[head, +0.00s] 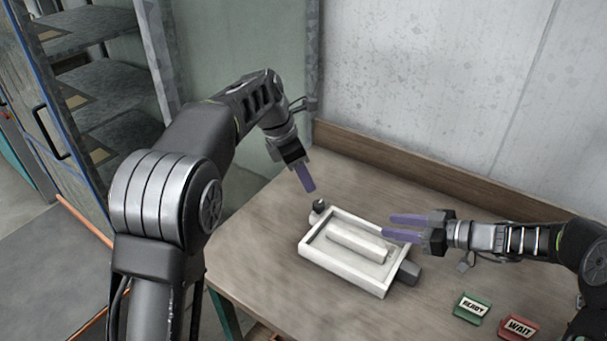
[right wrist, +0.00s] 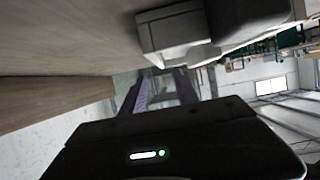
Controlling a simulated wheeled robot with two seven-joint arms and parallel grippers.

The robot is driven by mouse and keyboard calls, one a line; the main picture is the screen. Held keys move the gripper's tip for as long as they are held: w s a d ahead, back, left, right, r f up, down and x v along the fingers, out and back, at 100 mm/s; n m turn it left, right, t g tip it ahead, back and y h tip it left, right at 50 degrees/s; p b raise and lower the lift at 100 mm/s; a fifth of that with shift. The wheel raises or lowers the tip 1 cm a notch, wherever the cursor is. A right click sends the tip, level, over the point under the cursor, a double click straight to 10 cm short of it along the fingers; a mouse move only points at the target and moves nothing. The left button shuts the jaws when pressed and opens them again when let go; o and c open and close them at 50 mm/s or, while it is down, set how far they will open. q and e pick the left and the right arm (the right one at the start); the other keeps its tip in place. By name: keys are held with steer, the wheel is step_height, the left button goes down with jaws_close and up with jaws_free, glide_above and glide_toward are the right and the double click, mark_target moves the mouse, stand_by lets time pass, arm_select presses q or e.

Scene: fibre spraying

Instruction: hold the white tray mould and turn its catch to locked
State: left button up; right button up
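The white tray mould (head: 312,247) lies on the table, a shallow frame with a long raised block inside. A small dark round knob (head: 319,206) sits at its far left corner, and a dark grey block (head: 408,273) sits at its right end. I cannot tell which is the catch or how it is set. My left gripper (head: 308,185) points down just above the knob, apart from it; its purple fingers overlap from this side. My right gripper (head: 393,227) is open and empty, fingers pointing left over the tray's far right side. Its spread fingers (right wrist: 160,90) show in the right wrist view.
A green READY card (head: 471,308) and a red WAIT card (head: 518,328) lie at the table's front right. A wooden ledge (head: 420,170) and wall close off the back. The table left of the tray is bare. A shelf rack (head: 95,95) stands at the left.

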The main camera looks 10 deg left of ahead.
mark_target(364, 221)
steer(key=shift+a, duration=0.1)
steer(key=shift+x, duration=3.85)
steer(key=shift+c, duration=0.3)
jaws_close()
